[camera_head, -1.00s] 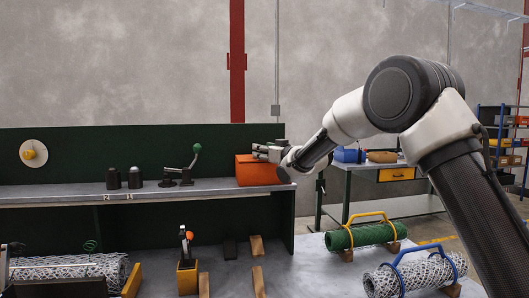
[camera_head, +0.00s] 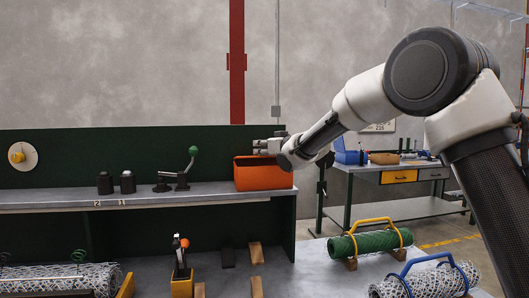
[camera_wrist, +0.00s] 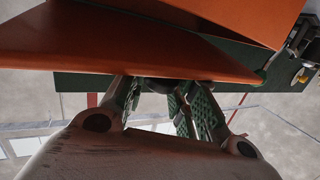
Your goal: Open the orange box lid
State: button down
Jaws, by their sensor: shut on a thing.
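The orange box (camera_head: 264,178) sits at the right end of the shelf. Its top looks open at the front, with a dark gap under the rim. My gripper (camera_head: 268,146) is above the back of the box. In the wrist view, my gripper (camera_wrist: 158,86) is shut on the edge of the orange lid (camera_wrist: 120,52), a broad panel across the upper picture. A second orange surface of the box (camera_wrist: 225,12) lies beyond it at an angle. The fingertips are partly hidden behind the lid's edge, and in the head view the lid is mostly hidden.
Dark cylinders (camera_head: 127,182) and a green-knobbed lever (camera_head: 181,172) stand left of the box on the shelf (camera_head: 50,197). A dark green back panel (camera_head: 70,155) rises behind. Mesh rolls (camera_head: 370,243) lie on the lower bench. The side table (camera_head: 400,208) is at right.

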jog(key=r, duration=0.1)
jog(key=w+r, duration=0.2)
jog(key=shift+a, duration=0.25)
jog(key=shift+w+a+r, duration=0.15)
jog(key=shift+w+r, duration=0.35)
jog(key=shift+w, duration=0.15)
jog(key=shift+w+a+r, duration=0.1)
jog(key=shift+w, duration=0.45)
jog(key=shift+f, duration=0.4)
jog(key=c, duration=1.2)
grip_release()
jog(key=shift+d+r, duration=0.15)
jog(key=shift+d, duration=0.05)
